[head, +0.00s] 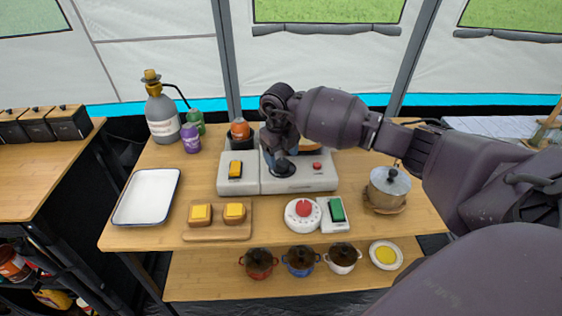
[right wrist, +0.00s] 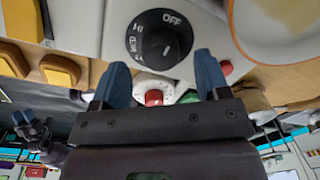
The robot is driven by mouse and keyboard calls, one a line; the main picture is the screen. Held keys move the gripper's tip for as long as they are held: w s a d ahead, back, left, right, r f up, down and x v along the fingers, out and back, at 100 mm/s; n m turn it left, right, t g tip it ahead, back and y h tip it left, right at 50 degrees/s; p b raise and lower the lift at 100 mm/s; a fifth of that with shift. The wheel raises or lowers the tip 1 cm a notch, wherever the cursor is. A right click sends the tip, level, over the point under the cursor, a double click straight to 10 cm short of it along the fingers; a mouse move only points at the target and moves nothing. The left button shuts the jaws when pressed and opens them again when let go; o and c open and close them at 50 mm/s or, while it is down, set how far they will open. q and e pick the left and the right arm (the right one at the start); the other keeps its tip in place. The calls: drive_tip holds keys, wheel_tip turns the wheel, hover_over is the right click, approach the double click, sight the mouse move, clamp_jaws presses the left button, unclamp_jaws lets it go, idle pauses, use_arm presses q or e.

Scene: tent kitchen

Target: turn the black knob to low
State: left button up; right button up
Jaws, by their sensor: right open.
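The black knob (head: 283,168) sits on the front of the right half of the white stove unit. In the right wrist view the knob (right wrist: 160,40) shows OFF, HI and MED on its dial; a LOW mark cannot be made out. A short white mark shows on the knob, on the side away from HI. My right gripper (right wrist: 160,80) is open, its two blue fingers apart, with the knob ahead of the gap between them. Nothing is between the fingers, and I cannot tell whether they touch the knob. In the head view my right arm hides part of the stove.
A red button (head: 317,166) is right of the knob, and a yellow switch (head: 235,170) is left. A round red-topped device (head: 303,213) and a green switch (head: 336,210) stand in front. A pot (head: 389,184) stands right, a white tray (head: 147,197) left.

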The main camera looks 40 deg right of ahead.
drive_tip(key=shift+f, duration=1.35)
drive_tip(key=c, duration=0.9)
